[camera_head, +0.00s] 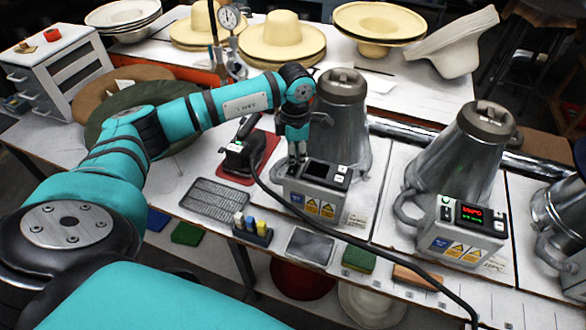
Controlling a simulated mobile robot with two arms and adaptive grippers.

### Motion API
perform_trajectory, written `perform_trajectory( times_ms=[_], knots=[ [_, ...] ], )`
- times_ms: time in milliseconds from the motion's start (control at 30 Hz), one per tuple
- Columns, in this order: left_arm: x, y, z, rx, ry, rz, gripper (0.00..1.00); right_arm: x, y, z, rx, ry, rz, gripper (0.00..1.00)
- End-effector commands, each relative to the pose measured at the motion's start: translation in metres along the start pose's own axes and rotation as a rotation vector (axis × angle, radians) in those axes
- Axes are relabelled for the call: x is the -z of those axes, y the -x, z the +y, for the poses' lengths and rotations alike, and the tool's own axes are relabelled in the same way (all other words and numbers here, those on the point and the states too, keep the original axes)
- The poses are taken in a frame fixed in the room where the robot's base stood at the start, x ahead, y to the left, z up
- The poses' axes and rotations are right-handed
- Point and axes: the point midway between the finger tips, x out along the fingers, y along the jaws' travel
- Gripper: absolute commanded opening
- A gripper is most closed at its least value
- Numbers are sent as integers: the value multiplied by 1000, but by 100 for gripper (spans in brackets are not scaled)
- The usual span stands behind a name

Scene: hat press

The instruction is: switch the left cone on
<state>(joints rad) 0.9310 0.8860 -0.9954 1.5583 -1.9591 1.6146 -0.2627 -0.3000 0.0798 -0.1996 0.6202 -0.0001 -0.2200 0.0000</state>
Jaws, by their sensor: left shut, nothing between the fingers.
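The left cone (345,115) is a grey metal steam cone standing on the bench. Its control box (312,205) is in front, with a dark display (317,170) and a small white button panel at right. My left gripper (297,158) is shut and empty, pointing down at the left end of the box's top face. It covers that part of the panel, and whether it touches cannot be told. The middle cone (470,150) has a lit display (472,214) with red and green text and a green-lit power button (445,199). My right gripper is not in view.
A black iron (240,155) stands on a red mat left of the box, its black cable running across the bench front. A pen holder (252,230) and metal grid (215,198) lie nearby. A third cone (565,215) stands at right. Straw hats (282,40) stand behind.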

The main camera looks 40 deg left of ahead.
Motion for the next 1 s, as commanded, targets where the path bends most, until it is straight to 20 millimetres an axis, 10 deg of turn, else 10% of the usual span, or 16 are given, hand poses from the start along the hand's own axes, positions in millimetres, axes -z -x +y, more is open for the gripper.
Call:
perform_trajectory(
  times_ms=[1000],
  knots=[
    [0, -14, 0, 1, 0, 2, 0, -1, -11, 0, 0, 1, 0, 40]
  ],
)
